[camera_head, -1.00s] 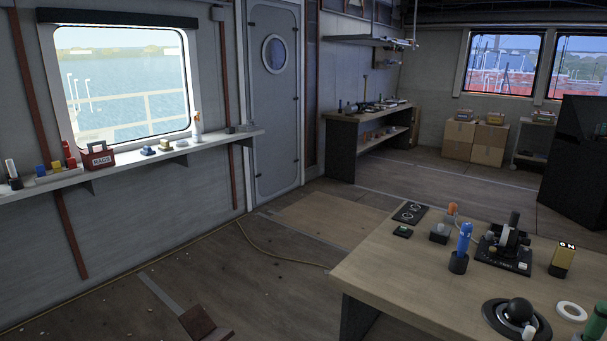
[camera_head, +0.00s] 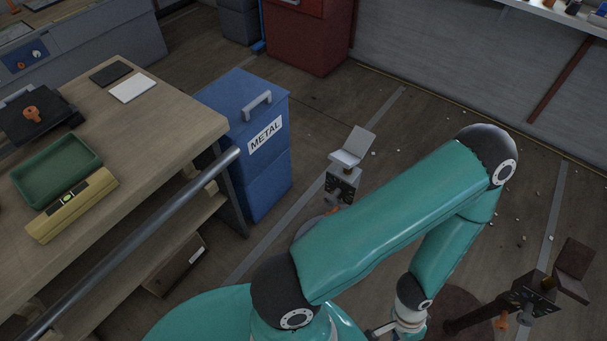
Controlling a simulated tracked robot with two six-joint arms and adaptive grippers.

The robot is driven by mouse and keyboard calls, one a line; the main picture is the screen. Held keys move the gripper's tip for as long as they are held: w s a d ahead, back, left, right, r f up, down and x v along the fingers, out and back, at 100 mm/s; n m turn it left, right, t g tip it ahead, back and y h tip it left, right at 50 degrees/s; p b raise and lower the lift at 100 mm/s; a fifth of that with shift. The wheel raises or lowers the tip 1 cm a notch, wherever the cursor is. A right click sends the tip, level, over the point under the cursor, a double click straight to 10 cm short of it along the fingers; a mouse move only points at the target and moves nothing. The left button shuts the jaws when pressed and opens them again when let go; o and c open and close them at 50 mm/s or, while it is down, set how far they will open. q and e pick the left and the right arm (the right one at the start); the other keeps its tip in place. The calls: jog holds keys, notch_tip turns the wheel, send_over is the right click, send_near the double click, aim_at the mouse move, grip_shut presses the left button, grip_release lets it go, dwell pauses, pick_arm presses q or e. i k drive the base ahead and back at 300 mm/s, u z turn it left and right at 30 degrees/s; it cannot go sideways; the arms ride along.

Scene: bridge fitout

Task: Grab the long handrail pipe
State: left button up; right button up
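A long grey pipe (camera_head: 140,238) runs diagonally at the left of the head view, along the open side of a wooden workbench (camera_head: 180,130). Its upper end is near the blue METAL bin; its lower end nears the bottom edge. I cannot tell what holds it up. One of my teal arms (camera_head: 400,222) crosses the middle, bent at a dark elbow at the right, with its forearm folding down to the bottom edge. Its gripper is not clearly visible. No gripper is seen at the pipe. My other arm is not clearly visible.
The blue METAL bin (camera_head: 247,145) stands at the bench's end. The bench carries a green tray (camera_head: 57,168) and a yellow level (camera_head: 72,205). Metal stands are on the floor, one mid-frame (camera_head: 345,170), one lower right (camera_head: 540,290). A red cabinet (camera_head: 305,35) stands behind.

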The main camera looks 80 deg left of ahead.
aim_at(33, 332)
jog(key=z, duration=0.25)
jog(key=i, duration=0.2)
jog(key=u, duration=2.5)
jog(key=i, duration=0.15)
jog(key=u, duration=1)
jog(key=k, duration=0.9)
jog(key=u, duration=0.8)
jog(key=i, duration=1)
